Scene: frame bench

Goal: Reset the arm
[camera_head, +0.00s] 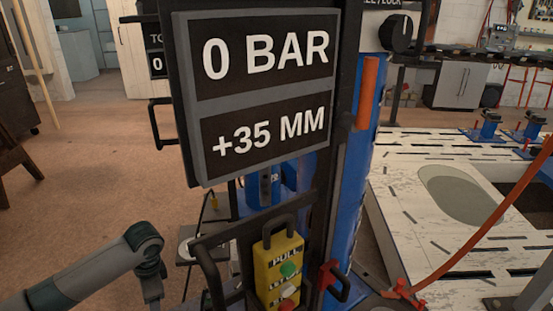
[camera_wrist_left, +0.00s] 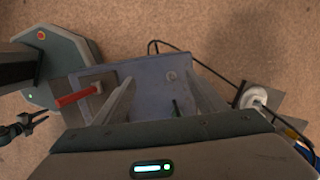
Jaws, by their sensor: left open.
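My left arm comes in from the left in the head view, its wrist bent downward near the lower left; the fingers are cut off at the bottom edge. In the left wrist view my left gripper (camera_wrist_left: 160,98) has its two fingers apart with nothing between them. Below it is a blue-grey plate (camera_wrist_left: 150,80) with a red-handled part (camera_wrist_left: 77,95). My right gripper cannot be made out in either view.
A display panel (camera_head: 264,96) reading "0 BAR" and "+35 MM" stands on a dark post. Below it hangs a yellow button box (camera_head: 279,270). A white slotted bench (camera_head: 400,165) and red hose (camera_head: 480,232) are at right. Open floor (camera_head: 90,180) lies left.

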